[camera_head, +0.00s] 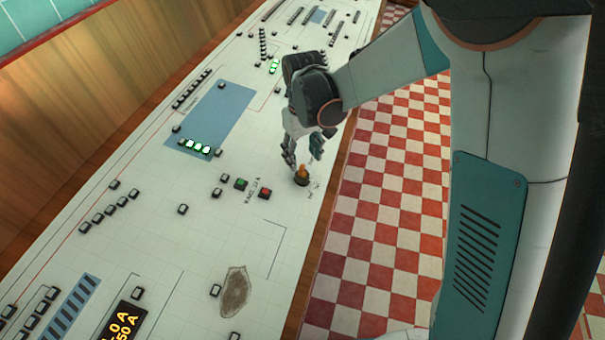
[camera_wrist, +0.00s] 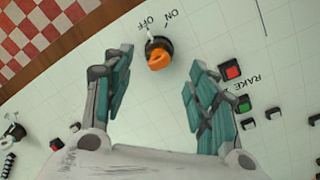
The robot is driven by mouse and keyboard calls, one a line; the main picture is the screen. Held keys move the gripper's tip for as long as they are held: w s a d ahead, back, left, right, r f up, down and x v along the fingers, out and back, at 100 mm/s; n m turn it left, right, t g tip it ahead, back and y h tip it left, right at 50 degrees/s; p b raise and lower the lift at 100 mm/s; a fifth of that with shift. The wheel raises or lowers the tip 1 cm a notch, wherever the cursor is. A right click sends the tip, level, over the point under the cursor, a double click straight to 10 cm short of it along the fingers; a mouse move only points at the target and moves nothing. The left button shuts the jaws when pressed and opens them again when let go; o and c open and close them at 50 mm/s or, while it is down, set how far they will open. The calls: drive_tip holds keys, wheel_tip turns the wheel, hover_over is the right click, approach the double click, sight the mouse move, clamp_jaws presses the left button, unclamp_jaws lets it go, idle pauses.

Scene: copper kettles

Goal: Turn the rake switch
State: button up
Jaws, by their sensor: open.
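The rake switch (camera_head: 302,175) is an orange knob on a dark round base, near the panel's right edge in the head view. In the wrist view the switch (camera_wrist: 158,54) sits beside the printed words OFF and ON, with a white mark near OFF. My gripper (camera_head: 303,160) is open just above the switch. In the wrist view my gripper (camera_wrist: 157,70) has its two teal-padded fingers spread, one on each side of the knob, apart from it. The label RAKE is printed to the right there, partly covered by a finger.
A red button (camera_wrist: 231,70) and a green button (camera_wrist: 243,104) lie close to the right finger in the wrist view. The white control panel (camera_head: 150,240) carries several small black-edged buttons. A brown stain (camera_head: 235,291) marks the panel. A wooden edge borders the red-and-white checkered floor (camera_head: 400,190).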

sight(303, 167)
wheel_tip(303, 167, down, 7)
drive_tip(key=shift+f+b, duration=0.2)
drive_tip(key=shift+b, duration=0.85)
drive_tip(key=c, duration=1.1)
